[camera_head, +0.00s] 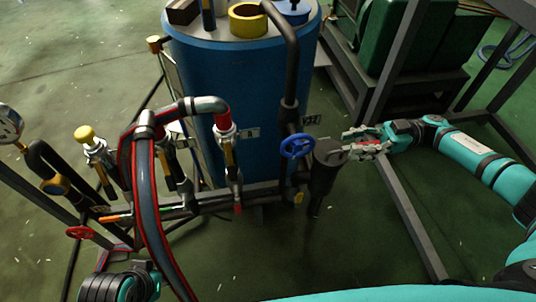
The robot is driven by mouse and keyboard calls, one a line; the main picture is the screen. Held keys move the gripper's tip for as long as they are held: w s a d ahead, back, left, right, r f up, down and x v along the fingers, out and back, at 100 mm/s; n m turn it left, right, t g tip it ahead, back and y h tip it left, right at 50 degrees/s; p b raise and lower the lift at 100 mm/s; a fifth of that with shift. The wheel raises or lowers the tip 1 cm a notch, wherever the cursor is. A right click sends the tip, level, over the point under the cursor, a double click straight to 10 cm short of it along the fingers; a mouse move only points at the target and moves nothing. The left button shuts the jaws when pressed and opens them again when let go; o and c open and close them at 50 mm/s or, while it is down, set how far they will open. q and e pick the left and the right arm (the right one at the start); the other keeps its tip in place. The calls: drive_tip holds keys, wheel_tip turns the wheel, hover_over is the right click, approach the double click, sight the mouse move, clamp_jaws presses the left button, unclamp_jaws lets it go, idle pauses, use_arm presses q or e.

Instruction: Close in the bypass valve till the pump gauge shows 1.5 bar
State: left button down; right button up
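A blue handwheel (297,146) sits on the pipework in front of the blue tank, and a red handwheel (79,232) is at the lower left. I cannot tell which is the bypass valve. A round gauge (10,125) is cut by the left edge; its reading is too small to make out. My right gripper (350,143) is right of the blue handwheel, apart from it, beside the top of a dark upright cylinder (323,172). Its fingers look spread, with nothing visible between them. Part of my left arm shows at the bottom left; its gripper is not visible.
The blue tank (240,95) stands behind the pipes. A dark hose with red edges (147,205) arches across the left foreground. A yellow-capped fitting (85,134) stands at left. Grey frame bars (412,215) and a green machine (400,40) are at right. Green floor is open at lower middle.

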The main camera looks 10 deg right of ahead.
sight(283, 155)
drive_tip(key=a, duration=1.6)
drive_tip(key=shift+s+a, duration=0.25)
drive_tip(key=shift+a, duration=0.15)
drive_tip(key=shift+c, duration=0.3)
clamp_jaws()
